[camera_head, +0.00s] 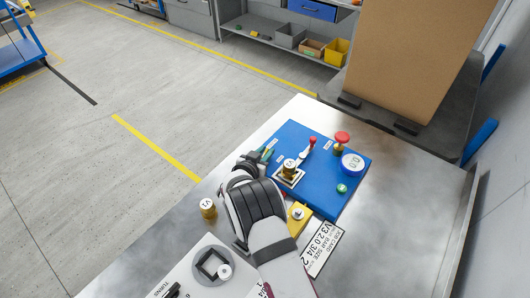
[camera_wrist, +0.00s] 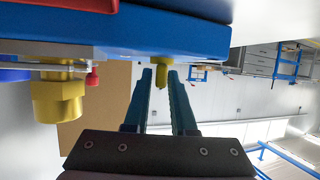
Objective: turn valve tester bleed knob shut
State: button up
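The valve tester is a blue panel (camera_head: 325,195) on the metal bench; its side also spans the top of the wrist view (camera_wrist: 200,38). A small olive-yellow knob (camera_wrist: 162,64) sticks out from it in the wrist view. My gripper (camera_head: 266,154) is at the panel's left edge in the head view. In the wrist view my gripper's two teal fingers (camera_wrist: 161,74) are apart, with the knob's end showing between their tips. I cannot tell whether they touch it. In the head view the knob is hidden by my gripper.
A brass valve (camera_head: 290,167) sits in the panel's fixture, beside a red-tipped lever (camera_head: 312,141). A red button (camera_head: 342,138), a gauge reading 0.0 (camera_head: 352,163) and a green button (camera_head: 342,188) are to the right. Another brass valve (camera_head: 208,208) stands left of my arm.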

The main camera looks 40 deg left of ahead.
jog(key=shift+o, duration=1.1)
jog(key=v, duration=1.5)
jog(key=shift+s+d+r, duration=0.15)
jog(key=shift+s+r, duration=0.05)
jog(key=shift+s, duration=0.15)
